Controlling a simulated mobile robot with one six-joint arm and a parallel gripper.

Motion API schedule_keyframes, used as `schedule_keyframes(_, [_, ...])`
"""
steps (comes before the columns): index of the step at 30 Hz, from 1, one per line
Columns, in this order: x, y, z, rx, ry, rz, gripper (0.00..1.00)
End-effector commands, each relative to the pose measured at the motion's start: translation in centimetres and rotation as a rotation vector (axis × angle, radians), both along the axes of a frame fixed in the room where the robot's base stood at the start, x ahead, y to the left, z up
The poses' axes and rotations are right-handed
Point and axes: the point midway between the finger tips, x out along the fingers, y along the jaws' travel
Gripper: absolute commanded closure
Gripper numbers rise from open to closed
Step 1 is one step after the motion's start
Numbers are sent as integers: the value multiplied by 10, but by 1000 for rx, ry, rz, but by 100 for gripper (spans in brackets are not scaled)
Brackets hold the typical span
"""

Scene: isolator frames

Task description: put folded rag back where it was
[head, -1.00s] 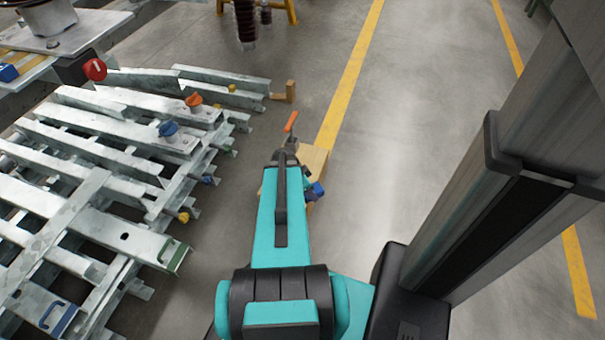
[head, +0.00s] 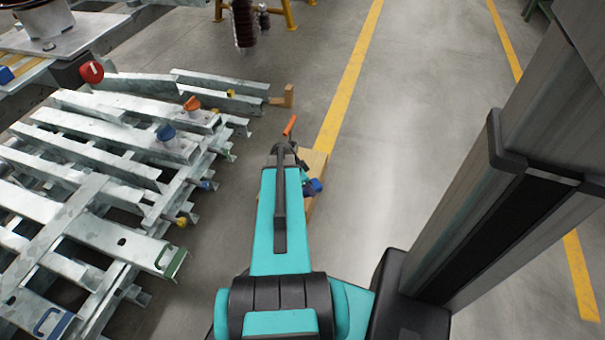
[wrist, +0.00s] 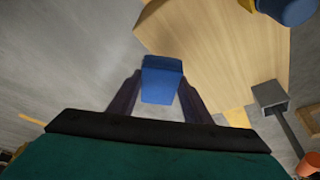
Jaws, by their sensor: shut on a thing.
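The folded rag (wrist: 161,80) shows in the wrist view as a small blue block. My gripper (wrist: 161,90) is shut on it, with one dark finger on each side. Behind it in the wrist view is a pale wooden surface (wrist: 215,50); the rag overlaps its edge in the picture. I cannot tell the gap between them. In the head view the wooden top (head: 318,162) shows just beyond my arm, which hides the fingertips and the rag.
A blue and yellow object (wrist: 288,10) is at the wrist view's top right. A blue item (head: 314,186) and an orange-tipped handle (head: 290,125) show near the wood. Galvanized steel frames (head: 100,150) fill the left. The floor (head: 400,140) to the right is clear.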

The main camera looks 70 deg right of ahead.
Motion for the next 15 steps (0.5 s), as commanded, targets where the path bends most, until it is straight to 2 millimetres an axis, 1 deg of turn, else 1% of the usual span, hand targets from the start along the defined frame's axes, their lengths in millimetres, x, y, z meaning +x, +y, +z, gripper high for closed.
schedule_keyframes(1, [5,-8,-3,-1,-1,0,76])
schedule_keyframes(15, [33,-57,-8,-1,0,3,76])
